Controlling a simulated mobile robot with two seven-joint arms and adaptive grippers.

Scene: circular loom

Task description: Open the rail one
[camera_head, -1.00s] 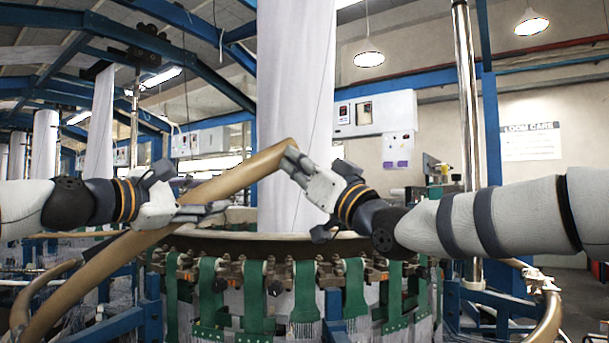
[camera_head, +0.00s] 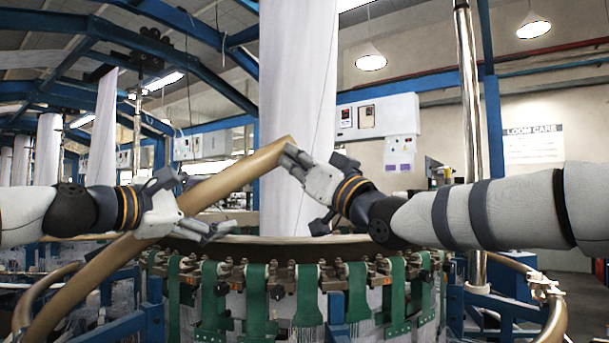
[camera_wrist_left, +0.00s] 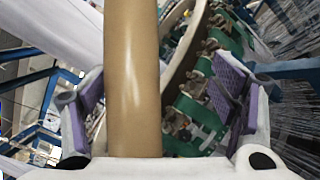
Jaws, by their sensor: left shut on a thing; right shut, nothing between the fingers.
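The rail (camera_head: 240,172) is a thick tan tube. It slants up from the lower left to a free end in front of the white fabric column. My left gripper (camera_head: 192,222) is shut on the rail partway along its length. In the left wrist view the rail (camera_wrist_left: 132,85) runs between the two purple-padded fingers, with some space visible beside it on the right. My right gripper (camera_head: 293,162) is shut and empty, its grey fingers at the rail's upper end. Whether they touch it I cannot tell.
The circular loom (camera_head: 320,251), with green straps and metal fittings, stands just below both hands. The white fabric column (camera_head: 297,110) rises behind the rail's end. A steel post (camera_head: 470,110) stands at the right. Another tan tube (camera_head: 556,318) curves at lower right.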

